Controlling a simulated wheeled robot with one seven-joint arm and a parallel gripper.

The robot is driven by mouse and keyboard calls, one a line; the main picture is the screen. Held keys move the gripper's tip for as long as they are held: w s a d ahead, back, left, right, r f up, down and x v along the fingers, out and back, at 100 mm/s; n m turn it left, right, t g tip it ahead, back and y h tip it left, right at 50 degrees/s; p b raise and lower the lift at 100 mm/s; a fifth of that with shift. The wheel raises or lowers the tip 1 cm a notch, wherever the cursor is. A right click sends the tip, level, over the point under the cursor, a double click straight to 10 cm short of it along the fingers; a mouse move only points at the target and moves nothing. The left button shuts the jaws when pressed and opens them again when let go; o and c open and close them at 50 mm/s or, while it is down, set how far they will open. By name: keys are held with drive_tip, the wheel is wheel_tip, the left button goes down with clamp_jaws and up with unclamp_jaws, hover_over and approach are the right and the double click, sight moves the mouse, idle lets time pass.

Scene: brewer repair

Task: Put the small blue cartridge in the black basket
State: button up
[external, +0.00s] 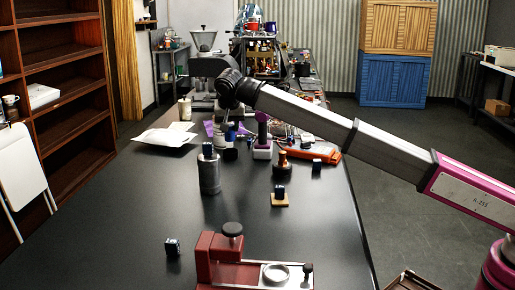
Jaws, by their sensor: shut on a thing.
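My gripper (229,128) points down over the middle of the dark table. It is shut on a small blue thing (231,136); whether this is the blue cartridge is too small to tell. Other small dark blue blocks stand on the table: one at the front left (172,247), one on a grey cylinder (208,150), one on a wooden block (280,191), and one at the right (317,164). I cannot clearly make out a black basket; a dark tray-like thing (412,281) shows partly at the bottom right edge.
A red device (220,262) with a black knob stands at the table front. A purple-and-white tool (262,148), a brown knobbed piece (282,170) and an orange item (325,153) stand near the gripper. A white sheet (166,138) lies behind left. The left front table is mostly clear.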

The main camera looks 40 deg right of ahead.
drive_tip(key=w+d+f, duration=0.2)
drive_tip(key=w, duration=0.1)
drive_tip(key=w+d+f, duration=0.2)
drive_tip(key=w, duration=0.1)
drive_tip(key=w+d+f, duration=0.2)
drive_tip(key=w, duration=0.1)
drive_tip(key=shift+w+d+f, duration=0.3)
drive_tip(key=shift+w+f, duration=0.05)
drive_tip(key=shift+f, duration=2.1)
drive_tip(key=shift+f, duration=0.1)
drive_tip(key=o, duration=1)
drive_tip(key=shift+c, duration=0.2)
drive_tip(key=v, duration=1.2)
